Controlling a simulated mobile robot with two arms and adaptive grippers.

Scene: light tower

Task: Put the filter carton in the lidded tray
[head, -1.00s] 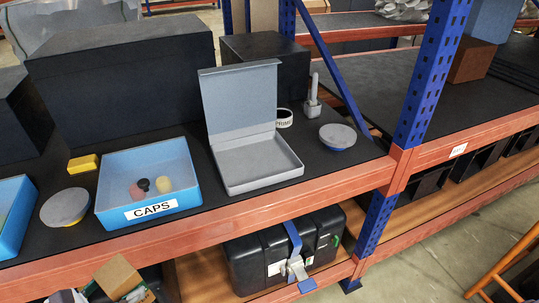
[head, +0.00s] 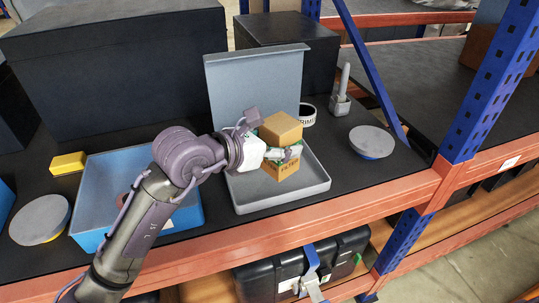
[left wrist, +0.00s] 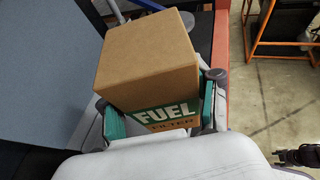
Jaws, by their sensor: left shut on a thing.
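The filter carton (head: 281,130) is a brown cardboard box with a green and white label. My left gripper (head: 282,154) is shut on its sides and holds it upright over the grey lidded tray (head: 316,182). Whether the carton touches the tray floor I cannot tell. The tray's lid (head: 255,80) stands open at the back, behind the carton. In the left wrist view the carton (left wrist: 148,58) sits between the green-padded fingers (left wrist: 160,118), its "FUEL FILTER" label partly hidden.
The blue CAPS bin (head: 110,170) stands left of the tray, partly behind my left arm. A round grey-topped dish (head: 371,141), a tape roll (head: 308,114) and a grey upright tool (head: 342,92) lie to the right. A blue post (head: 490,80) rises at right.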

